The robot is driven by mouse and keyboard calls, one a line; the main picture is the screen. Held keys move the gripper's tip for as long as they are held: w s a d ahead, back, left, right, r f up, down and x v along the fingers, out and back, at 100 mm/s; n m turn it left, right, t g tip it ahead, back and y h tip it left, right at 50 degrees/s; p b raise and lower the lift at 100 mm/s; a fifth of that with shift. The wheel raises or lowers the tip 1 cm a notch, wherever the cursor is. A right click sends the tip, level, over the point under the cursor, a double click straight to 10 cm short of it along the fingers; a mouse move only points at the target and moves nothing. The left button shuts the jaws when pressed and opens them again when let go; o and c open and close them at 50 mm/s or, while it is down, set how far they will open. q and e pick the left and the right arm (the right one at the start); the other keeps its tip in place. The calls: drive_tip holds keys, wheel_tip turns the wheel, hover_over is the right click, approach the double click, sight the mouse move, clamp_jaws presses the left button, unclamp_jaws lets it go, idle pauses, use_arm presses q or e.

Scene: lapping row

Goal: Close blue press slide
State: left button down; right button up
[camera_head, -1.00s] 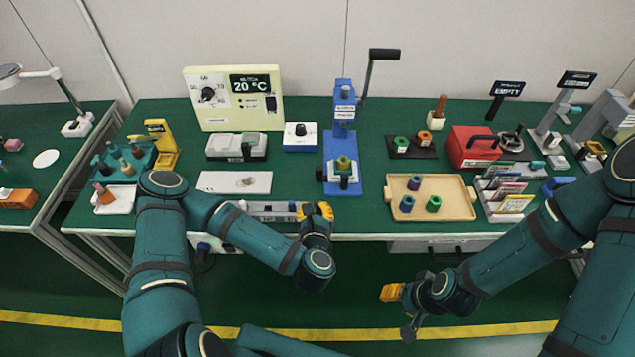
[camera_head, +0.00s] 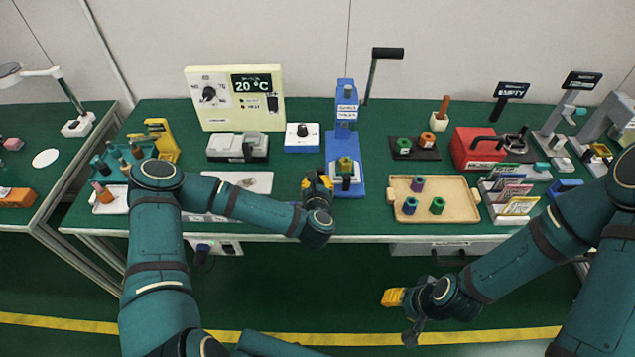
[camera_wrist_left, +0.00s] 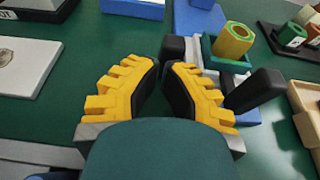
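The blue press (camera_head: 331,150) stands upright on the green bench, with a long black lever on its right. At its front, a slide (camera_wrist_left: 228,64) carries a green and yellow ring-shaped part (camera_head: 344,165). The part sits forward of the press column. Dark upright posts stand on both sides of the slide; the right one (camera_wrist_left: 254,90) is clear in the left wrist view. My left gripper (camera_head: 318,181) is just left of the slide's front, empty, its fingertips close together. My right gripper (camera_head: 398,315) is open and empty, in front of the bench.
A wooden tray (camera_head: 465,211) with several coloured rings lies right of the press. A pale plate (camera_head: 262,184) and a grey two-part fixture (camera_head: 222,147) lie to the left. A white knob box (camera_head: 302,138) stands left of the column. Green bench shows between press and tray.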

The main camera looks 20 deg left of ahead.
use_arm(q)
drive_tip(key=w+a, duration=0.1)
drive_tip(key=w, duration=0.2)
drive_tip(key=w+a+b, duration=0.1)
drive_tip(key=w, duration=0.5)
drive_tip(key=shift+w+a+f+b, duration=0.1)
drive_tip(key=shift+w+a+b, duration=0.25)
drive_tip(key=shift+a, duration=0.05)
drive_tip(key=shift+w, duration=0.2)
use_arm(e)
drive_tip(key=shift+w+f, duration=0.15)
drive_tip(key=shift+f, duration=0.7)
use_arm(q)
drive_tip(key=shift+a, duration=0.1)
use_arm(e)
drive_tip(key=shift+f, duration=0.1)
